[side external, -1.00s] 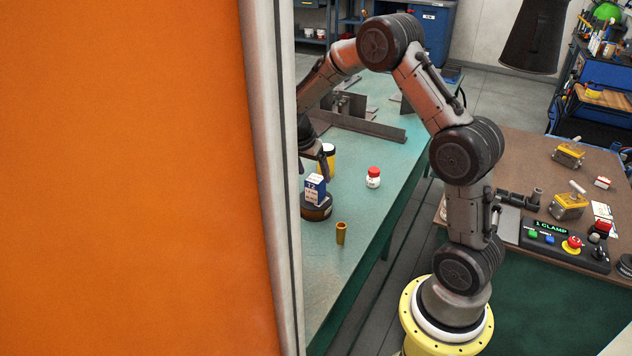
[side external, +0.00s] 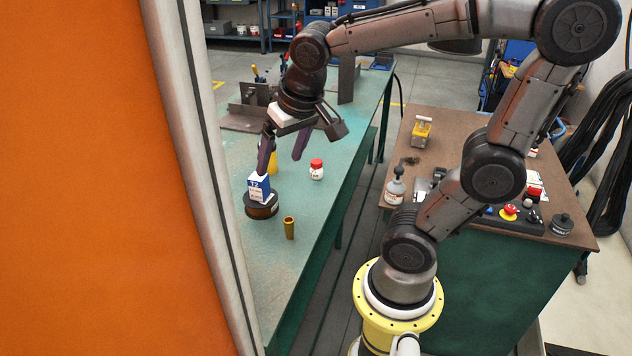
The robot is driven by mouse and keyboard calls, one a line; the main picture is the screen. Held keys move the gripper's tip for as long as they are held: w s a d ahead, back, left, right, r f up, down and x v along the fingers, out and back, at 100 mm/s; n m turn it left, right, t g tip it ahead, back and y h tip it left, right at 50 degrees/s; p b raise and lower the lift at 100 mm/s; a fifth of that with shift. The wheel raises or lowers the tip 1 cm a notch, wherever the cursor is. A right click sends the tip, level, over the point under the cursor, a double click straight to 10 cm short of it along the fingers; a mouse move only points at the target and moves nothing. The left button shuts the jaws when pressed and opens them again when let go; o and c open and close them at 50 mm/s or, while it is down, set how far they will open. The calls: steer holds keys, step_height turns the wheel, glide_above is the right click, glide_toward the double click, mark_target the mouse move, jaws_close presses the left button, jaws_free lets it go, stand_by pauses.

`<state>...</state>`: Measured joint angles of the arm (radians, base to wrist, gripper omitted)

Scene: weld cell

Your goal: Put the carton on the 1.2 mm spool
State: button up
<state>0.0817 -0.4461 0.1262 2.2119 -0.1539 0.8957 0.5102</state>
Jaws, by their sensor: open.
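The carton (side external: 259,187) is a small white and blue box with dark print on its face. It sits on top of the spool (side external: 262,206), a dark, low round reel on the green table; its size label cannot be read. My gripper (side external: 282,165) is above and just behind the carton, its two dark fingers spread apart and pointing down. The left finger ends close to the carton's top; I cannot tell if it touches.
A brass cylinder (side external: 289,228) stands right of the spool. A white jar with a red lid (side external: 316,169) stands farther back. A yellow container (side external: 272,162) is partly hidden behind the gripper. Steel plates (side external: 246,117) lie farther back. An orange panel (side external: 95,190) blocks the left.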

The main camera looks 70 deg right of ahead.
steer(key=s+a+f+n+t+y, duration=0.1)
steer(key=s+a+n, duration=0.3)
steer(key=s+n, duration=0.2)
steer(key=shift+s+a+t+y, duration=0.3)
steer(key=shift+s+a+y, duration=0.1)
steer(key=shift+s, duration=0.8)
